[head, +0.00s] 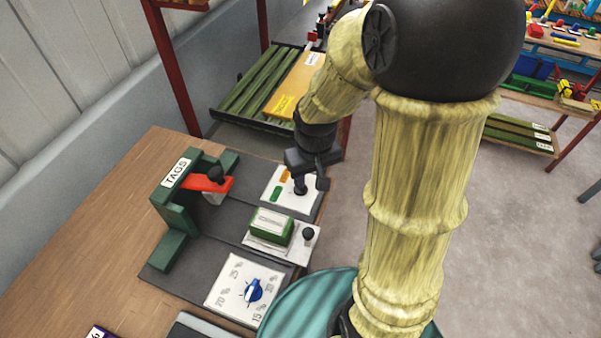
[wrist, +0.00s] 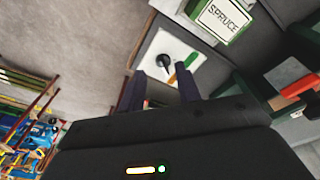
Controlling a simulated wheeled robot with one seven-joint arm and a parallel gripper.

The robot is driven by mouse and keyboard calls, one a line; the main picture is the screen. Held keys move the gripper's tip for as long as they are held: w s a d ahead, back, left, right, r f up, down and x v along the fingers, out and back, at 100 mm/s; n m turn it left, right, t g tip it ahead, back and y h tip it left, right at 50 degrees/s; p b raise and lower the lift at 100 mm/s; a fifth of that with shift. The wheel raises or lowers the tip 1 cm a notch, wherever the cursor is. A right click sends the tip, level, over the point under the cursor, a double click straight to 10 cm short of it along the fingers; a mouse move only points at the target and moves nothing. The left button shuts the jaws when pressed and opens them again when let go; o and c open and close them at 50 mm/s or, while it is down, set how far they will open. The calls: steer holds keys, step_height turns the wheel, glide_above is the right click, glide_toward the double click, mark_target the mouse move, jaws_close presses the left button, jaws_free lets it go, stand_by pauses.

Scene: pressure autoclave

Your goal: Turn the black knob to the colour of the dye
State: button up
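The black knob (head: 301,187) sits on a small white plate (head: 274,187) with an orange mark and a green mark. In the wrist view the knob (wrist: 164,63) stands on the plate (wrist: 171,42), beside the orange and green strips; I cannot tell which mark it points to. My gripper (head: 308,178) is just above the knob. In the wrist view its fingers (wrist: 162,80) are apart, with nothing held between them. A green block (head: 271,227) with a white label stands beside the plate; in the wrist view the label (wrist: 222,15) reads SPRUCE.
A white dial plate (head: 228,292) with a blue knob (head: 253,290) and percent marks is nearer. A second black ball knob (head: 308,234) stands by the green block. A green TAGS stand (head: 176,212) with a red lever (head: 207,183) is left. Wooden table (head: 95,235) is bare at left.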

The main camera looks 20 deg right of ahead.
steer(key=w+r+n+g+p, duration=0.1)
steer(key=w+r+n+p, duration=0.1)
steer(key=w+p, duration=0.4)
steer(key=w+r, duration=0.1)
steer(key=w, duration=0.2)
steer(key=shift+w+g, duration=0.15)
steer(key=shift+g, duration=0.15)
steer(key=shift+d, duration=0.1)
step_height(320, 180, down, 17)
steer(key=p, duration=0.2)
steer(key=shift+f+p, duration=0.15)
steer(key=shift+p, duration=0.25)
steer(key=shift+c, duration=0.4)
jaws_close()
